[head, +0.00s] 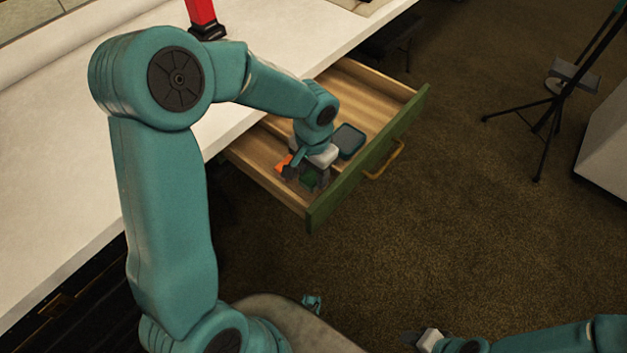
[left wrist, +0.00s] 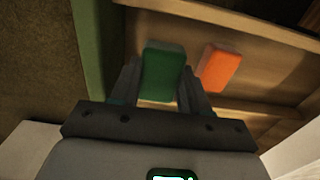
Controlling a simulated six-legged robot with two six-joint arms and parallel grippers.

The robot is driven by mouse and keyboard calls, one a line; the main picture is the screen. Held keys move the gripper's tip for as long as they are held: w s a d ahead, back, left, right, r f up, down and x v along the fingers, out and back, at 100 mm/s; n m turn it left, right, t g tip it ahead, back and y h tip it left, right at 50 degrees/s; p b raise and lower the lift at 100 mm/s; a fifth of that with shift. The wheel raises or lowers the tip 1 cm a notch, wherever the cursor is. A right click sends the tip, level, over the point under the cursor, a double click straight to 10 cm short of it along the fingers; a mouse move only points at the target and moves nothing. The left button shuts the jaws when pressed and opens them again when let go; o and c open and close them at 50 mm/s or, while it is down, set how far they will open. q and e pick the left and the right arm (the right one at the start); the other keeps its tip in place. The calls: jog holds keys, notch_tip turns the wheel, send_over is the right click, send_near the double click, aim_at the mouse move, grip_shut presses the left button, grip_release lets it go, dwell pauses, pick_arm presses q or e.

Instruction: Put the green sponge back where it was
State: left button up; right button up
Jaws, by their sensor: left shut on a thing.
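The green sponge (left wrist: 162,72) is a small block between the fingers of my left gripper (left wrist: 158,92) in the left wrist view. The left gripper is shut on it, inside the open drawer, near the drawer's green front. In the head view the sponge (head: 309,179) shows partly below the gripper (head: 307,178). Whether the sponge touches the drawer floor I cannot tell. My right gripper (head: 415,338) shows only partly at the bottom edge of the head view, and its jaw opening is unclear.
The open wooden drawer (head: 360,82) has a green front with a yellow handle (head: 385,160). An orange block (left wrist: 219,68) lies beside the sponge. A dark teal tray-like item (head: 348,140) lies farther along. The white tabletop (head: 60,190) is left of the drawer.

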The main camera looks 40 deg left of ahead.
aim_at(313, 174)
pick_arm(q)
notch_tip(313, 174, down, 4)
jog(key=shift+w+r, duration=0.1)
jog(key=shift+r, duration=0.15)
jog(key=shift+b, duration=0.4)
jog(key=o, duration=0.6)
jog(key=shift+f, duration=0.2)
jog(key=o, duration=0.4)
jog(key=shift+r, duration=0.1)
